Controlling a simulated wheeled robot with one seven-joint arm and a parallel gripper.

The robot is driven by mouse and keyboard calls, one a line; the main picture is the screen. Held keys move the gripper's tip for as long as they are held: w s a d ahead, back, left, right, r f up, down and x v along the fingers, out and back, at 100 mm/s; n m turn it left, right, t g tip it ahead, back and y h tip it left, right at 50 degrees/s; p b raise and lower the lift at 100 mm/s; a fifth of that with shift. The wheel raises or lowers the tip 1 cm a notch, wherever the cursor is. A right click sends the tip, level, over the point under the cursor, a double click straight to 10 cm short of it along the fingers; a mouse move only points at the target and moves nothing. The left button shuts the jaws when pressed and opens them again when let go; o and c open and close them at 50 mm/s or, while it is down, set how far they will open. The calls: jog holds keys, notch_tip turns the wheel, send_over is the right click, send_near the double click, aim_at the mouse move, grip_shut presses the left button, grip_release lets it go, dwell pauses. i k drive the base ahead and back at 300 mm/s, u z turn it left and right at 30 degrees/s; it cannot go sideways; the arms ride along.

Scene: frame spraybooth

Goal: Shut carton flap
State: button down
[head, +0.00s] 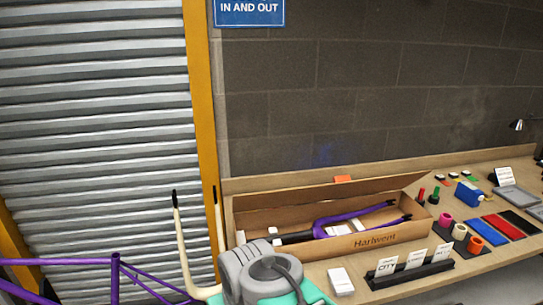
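A long brown carton (310,246) marked "Harlwent" lies open on the bench. A brown cardboard flap (290,199) stands raised along its back side. Inside the carton lies a purple fork (350,218) with black ends and white pieces beside it. My gripper (195,191) is left of the carton, its two cream fingers with black tips pointing up and apart. It is open with nothing between the fingers. My grey and teal wrist hides the carton's front left corner.
The wooden bench (400,289) runs along a block wall. A black card holder (410,275) and a white box (341,281) stand in front. A purple frame (60,262) is at lower left.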

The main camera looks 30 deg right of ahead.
aim_at(342, 187)
jog(key=k, duration=0.5)
jog(key=z, duration=0.6)
jog(key=i, duration=0.9)
jog(key=u, duration=0.6)
